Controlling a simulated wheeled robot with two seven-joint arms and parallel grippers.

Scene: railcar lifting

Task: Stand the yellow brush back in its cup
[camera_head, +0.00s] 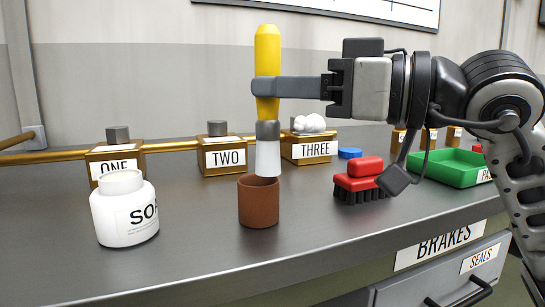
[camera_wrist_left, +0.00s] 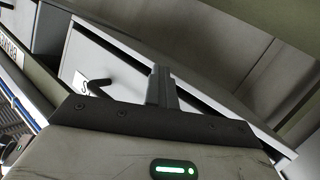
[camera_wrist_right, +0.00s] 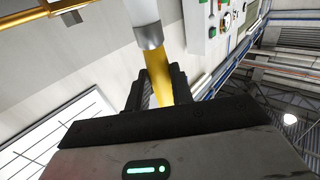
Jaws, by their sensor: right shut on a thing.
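The yellow brush (camera_head: 267,48) is upright, with its grey collar and white bristles pointing down. My right gripper (camera_head: 268,88) is shut on its yellow handle. The brown cup (camera_head: 259,205) stands upright on the bench directly below. The bristle tip overlaps the cup's mouth in the head view; I cannot tell whether it is just above or slightly inside. In the right wrist view, the yellow handle (camera_wrist_right: 158,78) runs between the fingers, with the collar and bristles beyond. My left gripper (camera_wrist_left: 162,88) shows only in the left wrist view, its fingers together and empty, near a grey drawer.
A white soap jar (camera_head: 124,210) stands left of the cup. A red brush with black bristles (camera_head: 360,182) lies right of it, with a blue disc (camera_head: 350,153) behind. Blocks labelled ONE, TWO (camera_head: 223,157) and THREE stand behind. A green tray (camera_head: 448,168) is farther right.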

